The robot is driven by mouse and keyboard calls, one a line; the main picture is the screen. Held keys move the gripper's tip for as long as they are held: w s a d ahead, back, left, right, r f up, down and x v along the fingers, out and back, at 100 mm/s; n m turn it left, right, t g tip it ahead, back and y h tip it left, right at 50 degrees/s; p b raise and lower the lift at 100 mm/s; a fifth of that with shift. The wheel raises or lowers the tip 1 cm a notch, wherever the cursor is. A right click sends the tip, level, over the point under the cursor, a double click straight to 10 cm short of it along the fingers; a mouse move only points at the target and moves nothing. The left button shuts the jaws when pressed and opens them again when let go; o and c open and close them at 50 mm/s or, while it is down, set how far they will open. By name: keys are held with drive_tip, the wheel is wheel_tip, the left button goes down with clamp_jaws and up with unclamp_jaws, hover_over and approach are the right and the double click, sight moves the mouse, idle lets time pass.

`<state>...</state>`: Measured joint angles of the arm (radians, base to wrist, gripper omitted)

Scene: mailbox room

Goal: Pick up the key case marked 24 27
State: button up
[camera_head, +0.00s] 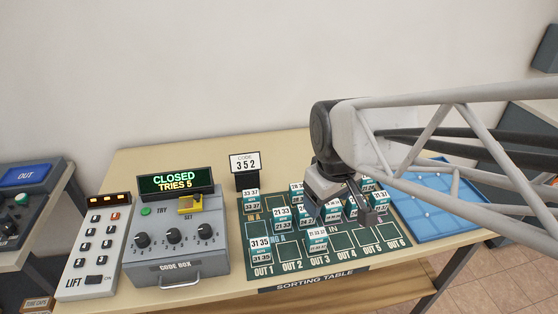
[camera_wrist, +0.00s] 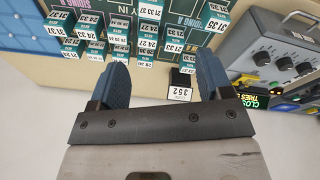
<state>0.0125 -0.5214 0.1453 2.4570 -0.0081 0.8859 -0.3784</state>
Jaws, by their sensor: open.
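Several small teal and white key cases stand on the green sorting mat (camera_head: 345,264). Readable ones are the case marked 33 37 (camera_head: 250,197), the case marked 31 35 (camera_head: 260,245) and the case marked 21 33 (camera_head: 281,215). My gripper (camera_head: 361,204) is above the mat's right half, hiding some cases. In the wrist view my gripper (camera_wrist: 164,72) has its two blue fingers wide apart with nothing between them, and the cases lie beyond its fingertips.
A grey code box (camera_head: 175,245) reading CLOSED, TRIES 5, stands left of the mat. Left of it is a lift control panel (camera_head: 95,245). A code 352 sign (camera_head: 245,163) stands behind the mat. A blue tray (camera_head: 440,205) lies at right.

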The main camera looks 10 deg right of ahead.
drive_tip(key=w+f+n+g, duration=0.1)
drive_tip(key=w+f+n, duration=0.5)
drive_tip(key=w+n, duration=0.15)
drive_tip(key=n+g, duration=0.1)
drive_tip(key=n, duration=0.5)
hover_over(306, 215)
drive_tip(key=w, duration=0.2)
wheel_tip(306, 215, down, 9)
drive_tip(key=shift+s+d+f, duration=0.1)
drive_tip(key=shift+s+f, duration=0.05)
drive_tip(key=shift+f, duration=0.05)
drive_tip(key=shift+f, duration=1.3)
drive_tip(key=shift+f, duration=0.1)
drive_tip(key=shift+d+f, duration=0.15)
drive_tip(key=shift+f, duration=1.1)
drive_tip(key=shift+d+f, duration=0.1)
drive_tip(key=shift+f, duration=1.15)
drive_tip(key=c, duration=1)
